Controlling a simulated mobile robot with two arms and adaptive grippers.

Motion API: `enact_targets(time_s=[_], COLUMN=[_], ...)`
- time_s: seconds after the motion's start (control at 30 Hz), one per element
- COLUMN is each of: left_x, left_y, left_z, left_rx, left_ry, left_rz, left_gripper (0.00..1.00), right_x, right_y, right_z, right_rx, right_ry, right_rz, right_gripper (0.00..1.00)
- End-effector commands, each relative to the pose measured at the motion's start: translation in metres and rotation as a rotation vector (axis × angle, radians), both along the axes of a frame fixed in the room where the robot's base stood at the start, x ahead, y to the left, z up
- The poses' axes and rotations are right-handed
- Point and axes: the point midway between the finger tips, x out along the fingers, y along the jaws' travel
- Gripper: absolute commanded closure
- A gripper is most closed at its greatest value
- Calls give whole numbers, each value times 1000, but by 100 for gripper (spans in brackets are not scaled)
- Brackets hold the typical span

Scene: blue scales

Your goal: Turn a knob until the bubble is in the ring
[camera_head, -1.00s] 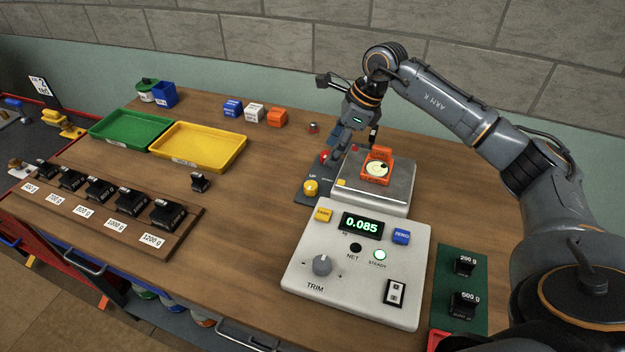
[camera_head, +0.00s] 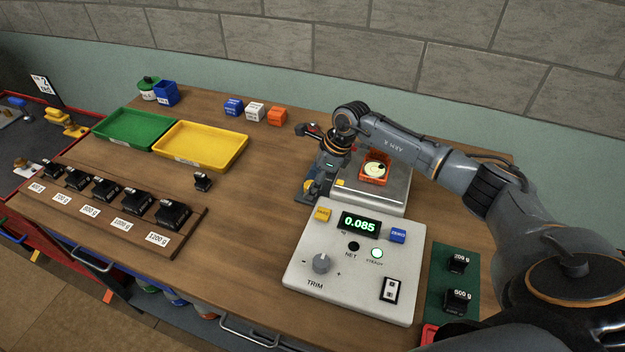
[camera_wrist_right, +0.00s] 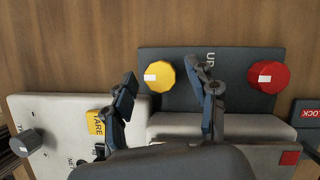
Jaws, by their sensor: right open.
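An orange level (camera_head: 371,181) with a round pale vial sits on the scale's pan. A dark spot, seemingly the bubble, shows near the vial's upper right edge; the ring is too small to make out. My right gripper (camera_head: 314,190) is open over the dark knob plate left of the scale. In the right wrist view its fingers (camera_wrist_right: 168,98) straddle the line of the yellow knob (camera_wrist_right: 159,76), which lies beyond the fingertips; contact cannot be told. The red knob (camera_wrist_right: 268,76) is right of the fingers there. The gripper largely hides both knobs in the head view. My left gripper is out of view.
The control box (camera_head: 338,268) with a TRIM dial and a display reading 0.085 stands in front of the scale (camera_head: 397,190). A green mat (camera_head: 437,290) with two weights lies to its right. Trays, blocks and a weight rack stand left. The table's middle left is mostly clear.

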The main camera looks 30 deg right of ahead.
Motion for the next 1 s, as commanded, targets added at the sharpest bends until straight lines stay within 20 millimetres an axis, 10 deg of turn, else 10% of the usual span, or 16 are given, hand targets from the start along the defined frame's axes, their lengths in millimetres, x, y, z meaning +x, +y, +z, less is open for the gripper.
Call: enact_targets(time_s=[0.3, 1.0], left_x=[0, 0], left_y=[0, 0], left_z=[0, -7], left_rx=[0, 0], left_ry=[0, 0], left_rz=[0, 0], left_gripper=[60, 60], right_x=[0, -1], right_y=[0, 1], right_z=[0, 0], right_rx=[0, 0], right_ry=[0, -3], right_rz=[0, -288], right_gripper=[97, 97])
